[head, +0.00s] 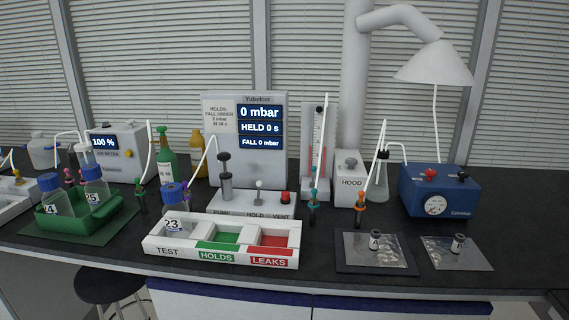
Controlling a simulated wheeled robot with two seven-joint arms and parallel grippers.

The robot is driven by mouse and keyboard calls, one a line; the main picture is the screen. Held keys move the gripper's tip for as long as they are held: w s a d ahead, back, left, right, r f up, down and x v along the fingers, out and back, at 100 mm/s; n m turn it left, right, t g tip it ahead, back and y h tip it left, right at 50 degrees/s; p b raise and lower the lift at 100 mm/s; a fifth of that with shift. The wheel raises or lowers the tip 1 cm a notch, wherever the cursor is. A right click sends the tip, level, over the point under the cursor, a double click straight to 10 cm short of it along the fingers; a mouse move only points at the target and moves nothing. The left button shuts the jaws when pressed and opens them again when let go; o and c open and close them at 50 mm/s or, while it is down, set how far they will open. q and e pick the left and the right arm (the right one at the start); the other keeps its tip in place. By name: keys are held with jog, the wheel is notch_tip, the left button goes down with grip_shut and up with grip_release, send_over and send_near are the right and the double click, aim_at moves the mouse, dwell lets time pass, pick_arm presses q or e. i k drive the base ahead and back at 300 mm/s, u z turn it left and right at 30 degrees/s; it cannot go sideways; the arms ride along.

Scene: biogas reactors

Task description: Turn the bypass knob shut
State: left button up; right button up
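No label reading "bypass" is legible, so I cannot tell which knob is the bypass knob. A blue box (440,190) with a round dial (435,206) stands at the right in the head view. It has a red knob (430,174) and a dark knob (463,176) on top. A white box marked HOOD (351,184) has a small grey knob (350,160) on top. The tester (246,140) reads 0 mbar and has a pump handle, a hold lever (259,190) and a red vent button (285,197). Neither gripper shows.
A white tray (165,251) with TEST, HOLDS and LEAKS sections stands in front, holding bottle 23 (174,205). A green tray (75,221) with blue-capped bottles is at left. Two silver mats (470,261) (355,256) hold small vials. Tubes rise near the hood duct (354,80).

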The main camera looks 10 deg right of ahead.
aim_at(462, 174)
jog(key=z, duration=1.25)
